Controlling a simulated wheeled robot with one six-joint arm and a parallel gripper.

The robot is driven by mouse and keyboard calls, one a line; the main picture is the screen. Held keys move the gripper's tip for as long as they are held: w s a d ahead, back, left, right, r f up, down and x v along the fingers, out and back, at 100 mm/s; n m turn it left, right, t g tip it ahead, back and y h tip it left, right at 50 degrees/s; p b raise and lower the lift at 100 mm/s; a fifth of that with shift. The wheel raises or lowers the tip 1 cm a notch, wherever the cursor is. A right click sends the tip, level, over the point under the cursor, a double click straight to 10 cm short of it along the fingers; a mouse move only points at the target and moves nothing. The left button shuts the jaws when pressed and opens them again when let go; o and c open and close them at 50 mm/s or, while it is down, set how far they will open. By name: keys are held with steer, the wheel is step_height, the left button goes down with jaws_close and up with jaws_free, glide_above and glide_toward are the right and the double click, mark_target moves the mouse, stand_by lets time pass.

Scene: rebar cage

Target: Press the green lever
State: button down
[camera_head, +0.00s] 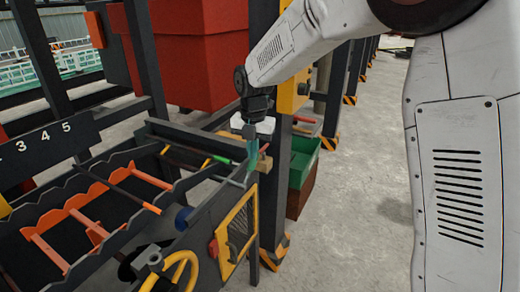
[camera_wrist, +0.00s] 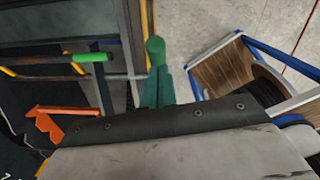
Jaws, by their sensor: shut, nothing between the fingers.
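The green lever is a dark rod with a bright green grip (camera_head: 222,160), reaching out from the dark machine frame in the head view. Its green grip also shows in the wrist view (camera_wrist: 90,57), left of my fingers. My gripper (camera_head: 251,160) points down just right of the grip in the head view. Its green fingers (camera_wrist: 155,85) are together and hold nothing. A gap shows between them and the green grip in the wrist view. I cannot tell their exact height difference.
A dark rack with orange bars (camera_head: 68,212) and a yellow handwheel (camera_head: 178,272) stand at the left. A green bin (camera_head: 302,160) stands behind my gripper. A striped post (camera_head: 273,252) is close by. Concrete floor (camera_head: 355,190) is clear at the right.

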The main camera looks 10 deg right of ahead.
steer(key=shift+w+d+f, duration=0.4)
steer(key=shift+w, duration=0.15)
steer(key=shift+w+d+f, duration=0.6)
steer(key=shift+w+f, duration=0.05)
steer(key=shift+w+d+f, duration=0.15)
steer(key=shift+d+f, duration=0.4)
steer(key=shift+f, duration=0.1)
steer(key=shift+a+r, duration=0.1)
steer(key=w+d+r, duration=0.2)
steer(key=r, duration=0.3)
steer(key=w+d+r, duration=0.2)
steer(key=r, duration=0.4)
steer(key=shift+w+d, duration=0.2)
steer(key=shift+d, duration=0.1)
